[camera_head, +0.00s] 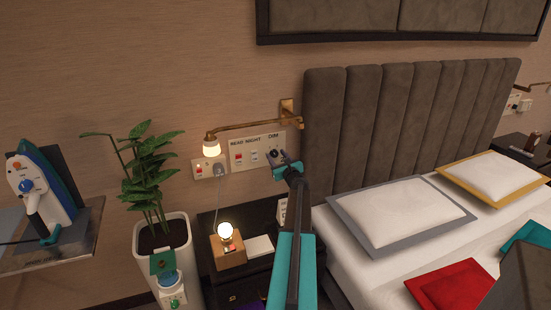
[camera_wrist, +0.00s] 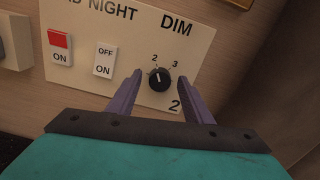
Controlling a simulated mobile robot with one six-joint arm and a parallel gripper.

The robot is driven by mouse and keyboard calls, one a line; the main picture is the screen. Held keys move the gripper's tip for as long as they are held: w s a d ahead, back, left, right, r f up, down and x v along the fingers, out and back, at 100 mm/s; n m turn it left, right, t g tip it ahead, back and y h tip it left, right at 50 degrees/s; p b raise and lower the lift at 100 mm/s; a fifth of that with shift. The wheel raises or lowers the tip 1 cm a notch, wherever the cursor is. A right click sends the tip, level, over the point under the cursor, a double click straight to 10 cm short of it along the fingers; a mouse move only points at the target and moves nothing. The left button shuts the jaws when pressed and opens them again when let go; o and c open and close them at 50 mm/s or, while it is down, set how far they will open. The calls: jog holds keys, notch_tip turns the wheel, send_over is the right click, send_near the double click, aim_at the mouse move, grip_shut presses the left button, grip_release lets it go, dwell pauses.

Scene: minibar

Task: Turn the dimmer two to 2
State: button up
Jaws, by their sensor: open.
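The dimmer knob (camera_wrist: 159,80) is round and black, on a cream wall panel (camera_wrist: 130,40) under the word DIM, with a large 2 at its lower right. Digits 2 and 3 show above the knob. Its white mark points up, between the 2 and the 3, leaning slightly to the 2 side. Other digits are not visible. My gripper (camera_wrist: 162,73) is open, with one purple finger on each side of the knob. I cannot tell whether the fingers touch it. In the head view my gripper (camera_head: 285,165) is at the panel, near the knob (camera_head: 274,153).
A red-marked switch (camera_wrist: 59,48) and an OFF/ON switch (camera_wrist: 104,61) sit left of the knob. A brass wall lamp (camera_head: 245,125) hangs above the panel. The grey headboard (camera_head: 330,130) stands close on the right. A nightstand with a lit lamp (camera_head: 226,233) is below.

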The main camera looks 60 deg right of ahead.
jog(key=b+v, duration=0.2)
jog(key=v, duration=1.1)
jog(key=shift+a, duration=0.2)
jog(key=shift+s, duration=0.1)
dwell(0.5)
